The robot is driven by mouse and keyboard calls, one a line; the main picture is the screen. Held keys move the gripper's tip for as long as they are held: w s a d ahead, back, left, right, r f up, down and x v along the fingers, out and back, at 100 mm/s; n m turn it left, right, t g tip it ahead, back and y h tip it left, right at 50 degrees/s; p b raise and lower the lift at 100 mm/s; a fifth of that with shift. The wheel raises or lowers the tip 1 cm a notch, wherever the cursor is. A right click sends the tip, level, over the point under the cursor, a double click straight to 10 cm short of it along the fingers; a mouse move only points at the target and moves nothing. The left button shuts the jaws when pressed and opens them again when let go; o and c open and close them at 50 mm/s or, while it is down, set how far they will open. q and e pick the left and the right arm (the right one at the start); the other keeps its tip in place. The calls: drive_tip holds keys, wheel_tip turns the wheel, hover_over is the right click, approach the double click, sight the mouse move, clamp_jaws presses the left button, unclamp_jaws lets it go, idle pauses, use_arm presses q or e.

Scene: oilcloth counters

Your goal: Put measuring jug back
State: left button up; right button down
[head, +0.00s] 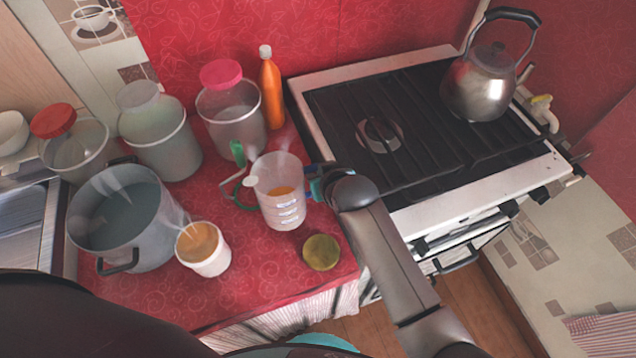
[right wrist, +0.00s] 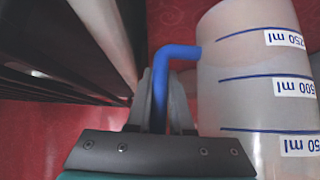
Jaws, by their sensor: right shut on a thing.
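The measuring jug (head: 283,213) is translucent, with marked white labels and some orange showing inside or through it. It appears upright over the right part of the red counter; I cannot tell whether its base touches the cloth. My right gripper (head: 318,184) comes from the right and is shut on the jug's blue handle. In the right wrist view, the blue handle (right wrist: 160,85) runs between the fingers (right wrist: 161,105), beside the jug wall (right wrist: 240,80) with its blue lines and ml labels. My left gripper is not in view.
A green handle-like piece (head: 238,153) is left of the jug. Around are a pink-lidded container (head: 232,115), orange bottle (head: 271,90), large pot (head: 125,215), white cup (head: 205,250) and yellowish round thing (head: 321,252). The stove (head: 400,120) with a kettle (head: 480,85) stands right.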

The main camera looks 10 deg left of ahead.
sight(293, 190)
drive_tip(key=shift+f+b, duration=0.3)
drive_tip(key=shift+f, duration=1.1)
drive_tip(key=shift+f, duration=0.2)
drive_tip(key=c, duration=0.8)
unclamp_jaws()
drive_tip(key=shift+r, duration=0.2)
drive_tip(key=p+v, duration=0.4)
drive_tip(key=v, duration=0.8)
